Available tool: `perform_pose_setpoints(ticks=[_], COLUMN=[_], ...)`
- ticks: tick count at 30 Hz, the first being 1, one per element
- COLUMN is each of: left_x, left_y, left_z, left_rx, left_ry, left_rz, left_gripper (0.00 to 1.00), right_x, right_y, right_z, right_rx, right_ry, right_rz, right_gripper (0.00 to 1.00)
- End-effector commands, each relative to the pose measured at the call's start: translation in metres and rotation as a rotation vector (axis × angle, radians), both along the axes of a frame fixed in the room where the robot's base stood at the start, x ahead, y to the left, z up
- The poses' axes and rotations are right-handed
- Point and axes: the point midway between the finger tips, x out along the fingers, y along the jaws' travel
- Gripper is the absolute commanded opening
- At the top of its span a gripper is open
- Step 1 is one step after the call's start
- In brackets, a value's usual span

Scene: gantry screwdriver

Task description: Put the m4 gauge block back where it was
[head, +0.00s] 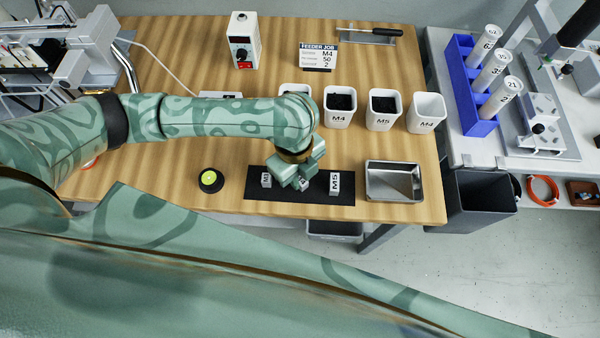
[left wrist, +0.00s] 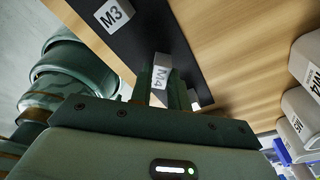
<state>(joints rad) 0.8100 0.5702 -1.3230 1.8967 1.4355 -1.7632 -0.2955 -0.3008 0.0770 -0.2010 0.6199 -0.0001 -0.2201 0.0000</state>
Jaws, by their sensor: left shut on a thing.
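The M4 gauge block (left wrist: 161,74) is a small grey block with a white M4 label, between the fingers of my left gripper (left wrist: 166,92) in the left wrist view. My left gripper (head: 301,184) is shut on it, over the black mat (head: 312,195) at the table's front. I cannot tell whether the block touches the mat. The M3 block (head: 266,180) stands on the mat to the left, and also shows in the left wrist view (left wrist: 113,14). The M5 block (head: 335,184) stands on the mat to the right. My right gripper is not in view.
A metal tray (head: 394,182) stands right of the mat, and a yellow-topped black disc (head: 210,180) lies left of it. Several white bins, among them an M4 bin (head: 340,106) and an M5 bin (head: 384,108), stand behind. Bare wood lies between bins and mat.

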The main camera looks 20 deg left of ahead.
Motion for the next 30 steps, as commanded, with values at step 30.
perform_pose_setpoints(ticks=[30], left_x=[0.006], left_y=[0.011], left_z=[0.109], left_rx=[0.001], left_ry=[-0.003], left_rz=[0.000], left_gripper=[0.39], right_x=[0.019], right_y=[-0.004], right_z=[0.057], right_rx=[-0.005], right_ry=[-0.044], right_rz=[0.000], right_gripper=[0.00])
